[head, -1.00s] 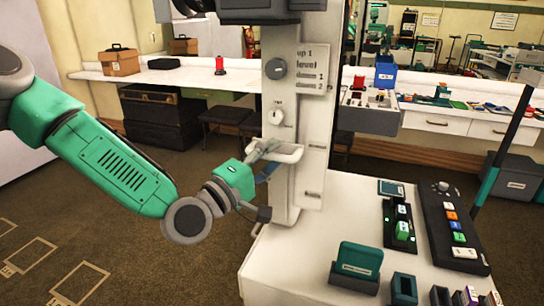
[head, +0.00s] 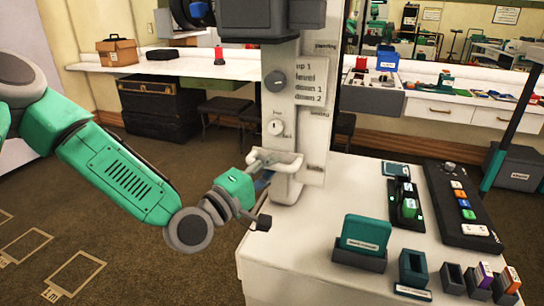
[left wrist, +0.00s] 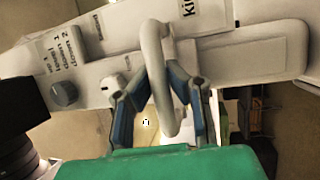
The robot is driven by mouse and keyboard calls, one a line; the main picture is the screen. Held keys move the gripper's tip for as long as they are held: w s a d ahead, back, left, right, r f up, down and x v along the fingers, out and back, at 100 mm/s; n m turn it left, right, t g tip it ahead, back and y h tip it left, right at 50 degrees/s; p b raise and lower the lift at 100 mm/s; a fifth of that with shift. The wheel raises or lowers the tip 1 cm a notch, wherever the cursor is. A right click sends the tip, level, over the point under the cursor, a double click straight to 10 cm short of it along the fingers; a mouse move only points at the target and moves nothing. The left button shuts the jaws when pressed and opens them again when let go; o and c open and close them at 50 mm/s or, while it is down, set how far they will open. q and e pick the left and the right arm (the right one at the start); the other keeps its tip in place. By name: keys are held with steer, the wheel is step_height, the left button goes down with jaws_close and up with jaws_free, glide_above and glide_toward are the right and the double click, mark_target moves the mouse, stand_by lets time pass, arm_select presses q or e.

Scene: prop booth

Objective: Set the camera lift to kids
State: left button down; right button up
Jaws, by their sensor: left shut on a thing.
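The camera lift is a pale column (head: 313,150) on the white counter, with a dark camera (head: 258,16) at its top. My left gripper (head: 260,172) is at this handle. In the left wrist view its blue fingers (left wrist: 157,95) are shut on the handle loop (left wrist: 158,75). A label beginning "ki" (left wrist: 200,8) shows there beside the handle, cut off by the frame edge. My right gripper is not in view.
A teal box (head: 362,238), small holders (head: 412,268), a button panel (head: 462,212) and a switch strip (head: 406,203) occupy the white counter (head: 300,255) right of the lift. A dark post (head: 512,105) rises at the right. Floor at left is open.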

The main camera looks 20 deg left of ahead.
arm_select(q)
step_height(320, 180, down, 4)
steer(key=shift+s+f+b, duration=0.15)
steer(key=shift+b, duration=0.85)
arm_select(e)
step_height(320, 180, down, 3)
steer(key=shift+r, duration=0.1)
arm_select(q)
steer(key=shift+f, duration=0.1)
steer(key=c, duration=1.5)
jaws_free()
steer(key=shift+r, duration=0.2)
steer(key=shift+a, duration=0.1)
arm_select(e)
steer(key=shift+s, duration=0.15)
arm_select(q)
steer(key=v, duration=1.2)
steer(key=shift+f, duration=0.15)
